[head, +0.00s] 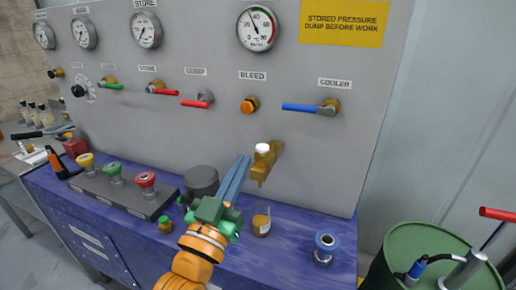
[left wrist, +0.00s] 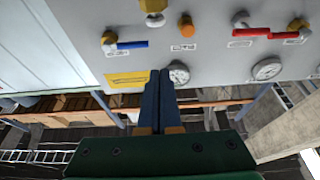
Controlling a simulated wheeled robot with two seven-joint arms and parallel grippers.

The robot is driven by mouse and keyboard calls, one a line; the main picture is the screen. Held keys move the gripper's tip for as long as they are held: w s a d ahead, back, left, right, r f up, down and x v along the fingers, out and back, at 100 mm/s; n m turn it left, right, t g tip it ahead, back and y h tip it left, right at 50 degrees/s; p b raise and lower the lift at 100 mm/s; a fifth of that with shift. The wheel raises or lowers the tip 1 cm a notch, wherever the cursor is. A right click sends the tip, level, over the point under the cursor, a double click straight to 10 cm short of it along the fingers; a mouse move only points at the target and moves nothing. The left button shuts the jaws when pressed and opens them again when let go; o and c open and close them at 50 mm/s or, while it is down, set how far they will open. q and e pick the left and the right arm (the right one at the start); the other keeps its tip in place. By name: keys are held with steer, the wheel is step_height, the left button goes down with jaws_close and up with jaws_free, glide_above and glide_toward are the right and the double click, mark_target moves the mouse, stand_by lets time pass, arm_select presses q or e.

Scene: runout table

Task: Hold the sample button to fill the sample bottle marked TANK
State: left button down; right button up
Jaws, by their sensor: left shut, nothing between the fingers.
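A brass sample tap (head: 268,164) with a white sample button (head: 263,148) sticks out of the grey panel. The tap also shows at the top edge of the left wrist view (left wrist: 153,5). A small clear bottle (head: 261,222) with a pale label and some amber contents stands on the blue bench below the spout; I cannot read its label. No stream shows between spout and bottle. My left gripper (head: 243,161) is shut and empty, its blue fingertips just left of the button and seemingly apart from it. In the left wrist view the fingers (left wrist: 160,76) point at the panel. My right gripper is out of view.
A black box with yellow, green and red buttons (head: 116,176) and a dark round cap (head: 201,181) sit left of my gripper. A blue-ringed fitting (head: 325,247) stands on the right of the bench (head: 290,222). The COOLER lever (head: 311,107) and BLEED knob (head: 249,105) are above.

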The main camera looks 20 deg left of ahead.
arm_select(q)
step_height(320, 180, up, 3)
steer(key=p, duration=0.2)
glide_above(263, 148)
steer(key=s, duration=0.2)
steer(key=shift+a+r, duration=0.2)
steer(key=shift+a, duration=0.1)
steer(key=f, duration=0.3)
steer(key=shift+w+f, duration=0.25)
steer(key=shift+f, duration=0.4)
